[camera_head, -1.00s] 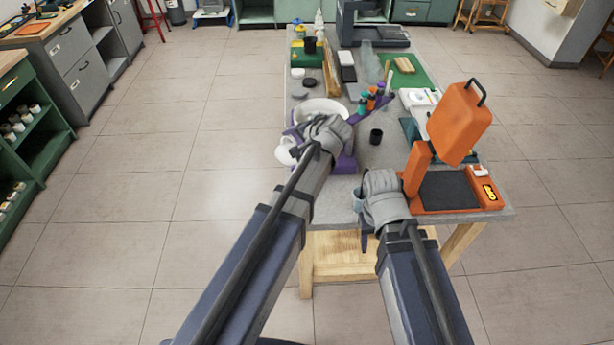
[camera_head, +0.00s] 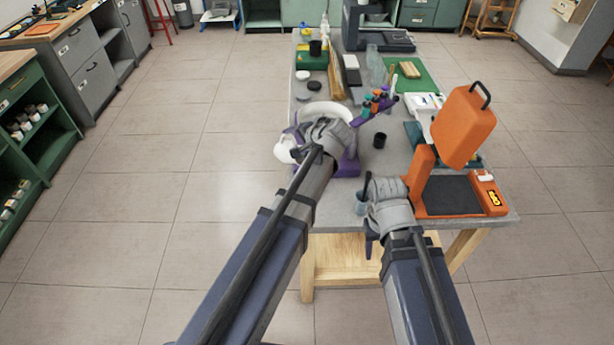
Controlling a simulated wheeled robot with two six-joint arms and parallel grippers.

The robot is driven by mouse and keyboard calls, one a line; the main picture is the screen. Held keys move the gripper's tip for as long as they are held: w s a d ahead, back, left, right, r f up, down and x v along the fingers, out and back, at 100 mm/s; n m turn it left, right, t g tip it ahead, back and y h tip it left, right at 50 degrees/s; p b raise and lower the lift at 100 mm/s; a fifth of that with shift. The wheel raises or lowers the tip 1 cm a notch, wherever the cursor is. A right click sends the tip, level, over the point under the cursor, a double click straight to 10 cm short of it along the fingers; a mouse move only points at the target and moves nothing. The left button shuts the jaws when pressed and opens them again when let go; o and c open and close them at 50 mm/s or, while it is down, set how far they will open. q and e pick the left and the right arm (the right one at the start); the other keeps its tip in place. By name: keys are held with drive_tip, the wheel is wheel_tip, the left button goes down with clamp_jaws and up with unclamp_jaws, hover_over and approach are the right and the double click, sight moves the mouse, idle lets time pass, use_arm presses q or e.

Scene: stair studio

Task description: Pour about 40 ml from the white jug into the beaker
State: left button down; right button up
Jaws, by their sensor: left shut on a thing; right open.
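The white jug (camera_head: 286,150) shows at the left of my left gripper (camera_head: 313,153), over the table's left edge. My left gripper is shut on it; the gripper and wrist hide most of the jug and its handle. A small, clear bluish vessel, which looks like the beaker (camera_head: 361,206), stands near the table's front edge. My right gripper (camera_head: 367,212) is open beside it, with dark fingers on either side in the picture. Whether they touch the beaker and what either vessel contains cannot be told.
A white bowl (camera_head: 325,110) on a purple base stands behind my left gripper. An orange press (camera_head: 463,128) stands close on the right.

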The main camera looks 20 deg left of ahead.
use_arm(q)
drive_tip(key=shift+w+a, duration=0.15)
drive_tip(key=shift+a, duration=0.1)
use_arm(e)
drive_tip(key=shift+f, duration=0.1)
use_arm(q)
drive_tip(key=shift+a+f+b, duration=0.1)
drive_tip(key=shift+f+b, duration=0.05)
drive_tip(key=shift+b, duration=0.25)
use_arm(e)
drive_tip(key=shift+d+f, duration=0.25)
drive_tip(key=shift+f, duration=0.05)
use_arm(q)
drive_tip(key=shift+f+y+b, duration=0.15)
drive_tip(key=shift+y+b, duration=0.35)
drive_tip(key=shift+b, duration=0.2)
use_arm(e)
drive_tip(key=shift+s+d+f, duration=0.2)
drive_tip(key=shift+d+f, duration=0.5)
